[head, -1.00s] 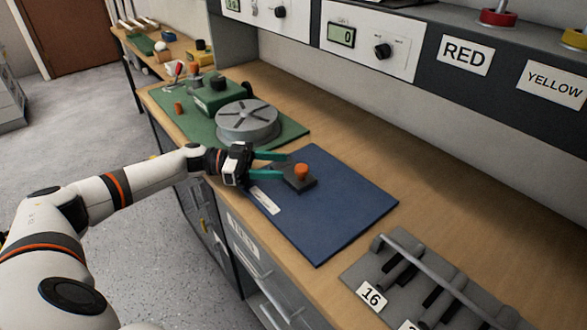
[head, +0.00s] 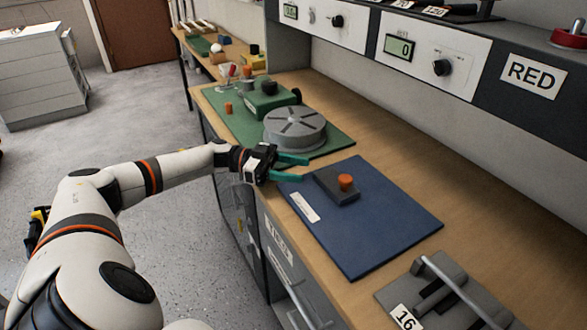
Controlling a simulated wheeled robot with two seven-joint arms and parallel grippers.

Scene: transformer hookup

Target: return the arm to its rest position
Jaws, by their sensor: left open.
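My left arm reaches in from the left. Its gripper (head: 290,168) is open, with two teal fingers apart and nothing between them. My right gripper is not in view.
A grey round turntable (head: 295,126) and a green device (head: 272,100) stand on a green mat behind the gripper. A grey rack labelled 16 (head: 447,285) is at lower right. Instrument panels (head: 425,50) line the back. Open floor (head: 130,135) lies left.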

